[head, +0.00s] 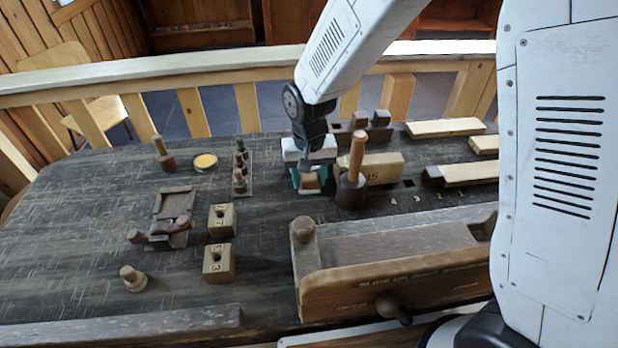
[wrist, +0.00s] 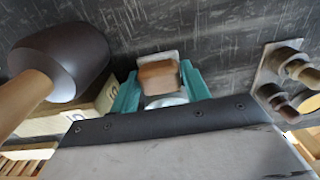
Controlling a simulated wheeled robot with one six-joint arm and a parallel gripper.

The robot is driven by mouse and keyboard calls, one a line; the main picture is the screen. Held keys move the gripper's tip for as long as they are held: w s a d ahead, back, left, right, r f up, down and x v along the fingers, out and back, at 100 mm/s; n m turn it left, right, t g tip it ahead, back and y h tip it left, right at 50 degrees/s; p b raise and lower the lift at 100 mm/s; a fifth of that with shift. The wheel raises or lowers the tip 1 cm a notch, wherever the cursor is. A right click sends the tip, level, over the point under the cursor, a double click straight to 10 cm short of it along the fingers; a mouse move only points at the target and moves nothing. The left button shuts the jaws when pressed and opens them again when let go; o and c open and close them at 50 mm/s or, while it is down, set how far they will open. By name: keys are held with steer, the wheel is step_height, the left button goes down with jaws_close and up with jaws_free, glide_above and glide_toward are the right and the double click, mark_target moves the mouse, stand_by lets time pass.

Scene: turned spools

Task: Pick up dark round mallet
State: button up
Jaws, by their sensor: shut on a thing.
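A mallet with a dark round head (head: 351,192) and a light wooden handle stands upright on the dark table, handle up. In the wrist view its head (wrist: 68,62) is large at the left, beside and apart from the fingers. My gripper (head: 310,180) is just left of it, low over the table. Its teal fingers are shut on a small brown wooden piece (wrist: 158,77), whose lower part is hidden. A second mallet (head: 166,160), with a brown head and an olive handle, stands at the far left.
A numbered wooden block (head: 380,168) is behind the dark mallet. A rack of small turned pieces (head: 241,170) stands left of my gripper. A long wooden vise-like beam (head: 400,285) lies in front. The table between is partly clear.

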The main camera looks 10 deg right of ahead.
steer(key=shift+f, duration=0.3)
steer(key=o, duration=1)
steer(key=shift+f, duration=0.15)
